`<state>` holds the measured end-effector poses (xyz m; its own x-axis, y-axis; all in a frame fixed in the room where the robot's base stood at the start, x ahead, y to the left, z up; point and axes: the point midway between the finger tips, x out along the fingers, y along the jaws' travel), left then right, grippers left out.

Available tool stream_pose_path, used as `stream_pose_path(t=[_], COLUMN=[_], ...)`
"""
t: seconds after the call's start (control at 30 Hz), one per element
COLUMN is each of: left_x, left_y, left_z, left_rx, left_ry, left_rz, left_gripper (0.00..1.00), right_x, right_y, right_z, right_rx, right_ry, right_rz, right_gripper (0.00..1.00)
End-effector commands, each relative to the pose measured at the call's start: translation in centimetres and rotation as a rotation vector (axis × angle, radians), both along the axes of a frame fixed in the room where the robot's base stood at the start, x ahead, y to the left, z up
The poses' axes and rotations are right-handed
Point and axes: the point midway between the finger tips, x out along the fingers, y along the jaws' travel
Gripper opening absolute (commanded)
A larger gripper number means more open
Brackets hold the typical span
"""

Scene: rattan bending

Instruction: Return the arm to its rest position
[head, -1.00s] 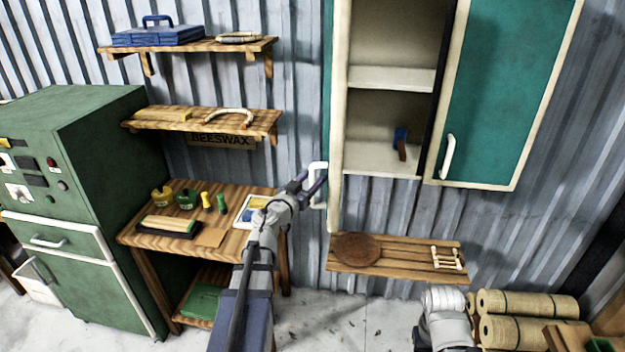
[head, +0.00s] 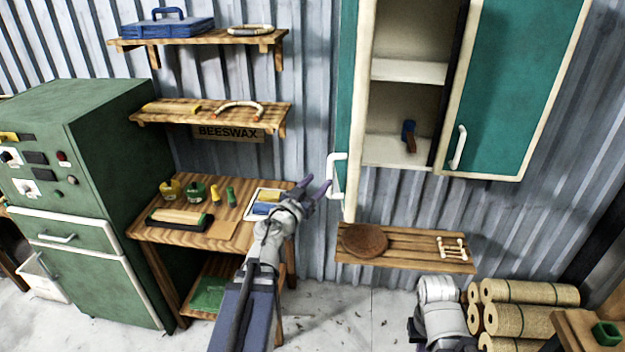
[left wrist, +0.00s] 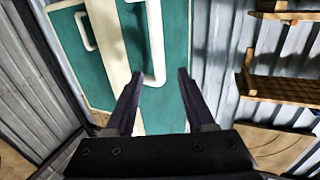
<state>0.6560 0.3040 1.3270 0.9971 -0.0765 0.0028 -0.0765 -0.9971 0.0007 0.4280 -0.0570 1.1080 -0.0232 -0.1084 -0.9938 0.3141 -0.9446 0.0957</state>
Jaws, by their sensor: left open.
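My left gripper (head: 316,185) is open and empty, just left of the white handle (head: 337,176) on the open left door (head: 346,100) of the teal cabinet. In the left wrist view the open fingers (left wrist: 160,74) point at the teal door, and the handle (left wrist: 157,45) shows between and ahead of the fingertips. I cannot tell the exact gap to it. Part of my right arm shows at the bottom of the head view, but its gripper is not visible.
A workbench (head: 225,235) with small jars is left of my arm, beside a green machine (head: 90,200). A low slatted shelf (head: 400,242) is below the cabinet. Rattan rolls (head: 520,318) lie at right.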

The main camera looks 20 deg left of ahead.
Motion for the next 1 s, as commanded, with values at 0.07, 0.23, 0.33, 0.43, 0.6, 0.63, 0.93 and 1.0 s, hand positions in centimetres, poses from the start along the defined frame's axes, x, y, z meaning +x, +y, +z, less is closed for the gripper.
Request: stream_pose_path(t=[0.07,0.23,0.33,0.43,0.6,0.63,0.93,1.0], left_x=[0.0,0.1,0.0,0.1,0.9,1.1,-0.5,-2.0], left_y=[0.0,0.0,0.0,0.0,-0.1,-0.1,-2.6,-4.6], left_z=[0.0,0.0,0.0,0.0,-0.7,-1.1,-11.9,-15.7], left_rx=[0.000,0.000,0.000,0.001,0.008,0.010,0.042,0.064], left_ry=[0.000,0.000,0.000,-0.002,-0.033,-0.034,0.309,0.467], left_rz=[0.000,0.000,0.000,0.005,0.115,0.153,0.493,0.511], left_gripper=[0.55,0.55,0.55,0.55,0.55,0.55,0.55,0.55], right_x=[0.0,0.0,0.0,0.0,0.0,0.0,0.0,0.0], right_y=[0.0,0.0,0.0,0.0,0.0,0.0,0.0,0.0], right_z=[0.0,0.0,0.0,-0.1,-1.4,-1.8,-5.5,-6.4], right_rx=[0.000,0.000,0.000,0.000,0.000,0.000,-0.001,-0.002], right_ry=[0.000,0.000,0.000,0.000,0.000,0.000,0.000,0.000], right_rz=[0.000,0.000,0.000,0.000,0.001,0.001,0.006,0.007], right_gripper=[0.00,0.00,0.00,0.00,0.00,0.00,0.00,0.00])
